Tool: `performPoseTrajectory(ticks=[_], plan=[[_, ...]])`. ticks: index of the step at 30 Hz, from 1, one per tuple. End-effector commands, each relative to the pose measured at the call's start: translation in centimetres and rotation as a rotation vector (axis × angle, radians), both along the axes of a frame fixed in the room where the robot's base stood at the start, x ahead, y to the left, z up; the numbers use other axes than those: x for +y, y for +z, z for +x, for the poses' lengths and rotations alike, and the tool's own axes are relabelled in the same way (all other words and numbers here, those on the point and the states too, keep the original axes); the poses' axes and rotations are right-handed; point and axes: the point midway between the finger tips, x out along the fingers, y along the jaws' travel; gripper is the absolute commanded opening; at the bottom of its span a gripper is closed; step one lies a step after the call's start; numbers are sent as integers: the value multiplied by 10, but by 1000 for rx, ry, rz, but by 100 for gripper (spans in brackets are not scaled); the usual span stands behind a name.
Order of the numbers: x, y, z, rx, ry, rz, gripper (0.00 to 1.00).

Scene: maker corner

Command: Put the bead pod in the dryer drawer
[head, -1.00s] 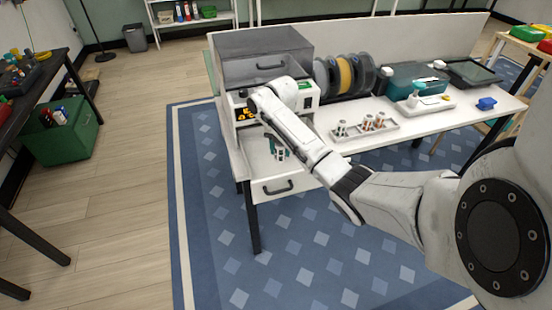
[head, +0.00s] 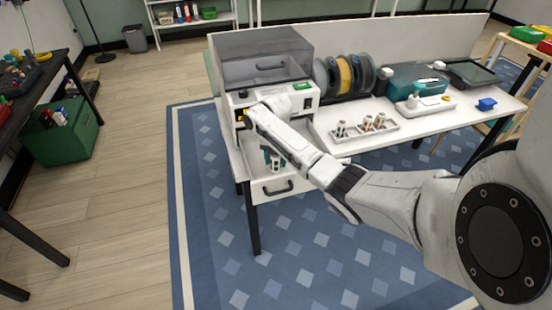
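The dryer (head: 262,60) is a white unit with a grey smoky cover at the left end of the bench. Its drawer (head: 272,189) is pulled out below, with a dark handle on its front. My gripper (head: 271,160) points down inside the open drawer, mostly hidden behind my wrist. Its teal fingers show, with a small pale, dark-banded shape by the tips that may be a bead pod. I cannot tell whether the fingers hold it or have parted from it.
A white tray (head: 388,131) with several small upright pods stands on the bench right of the drawer.

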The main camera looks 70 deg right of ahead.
Motion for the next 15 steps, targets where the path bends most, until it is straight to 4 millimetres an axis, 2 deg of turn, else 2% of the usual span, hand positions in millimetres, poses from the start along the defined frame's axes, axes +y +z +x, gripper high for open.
performPoseTrajectory(ticks=[1, 5, 15], plan=[[0, 0, 0, 0, 0, 0, 54], [0, 1, 0, 0, 0, 0, 66], [0, 6, 0, 0, 0, -1, 67]])
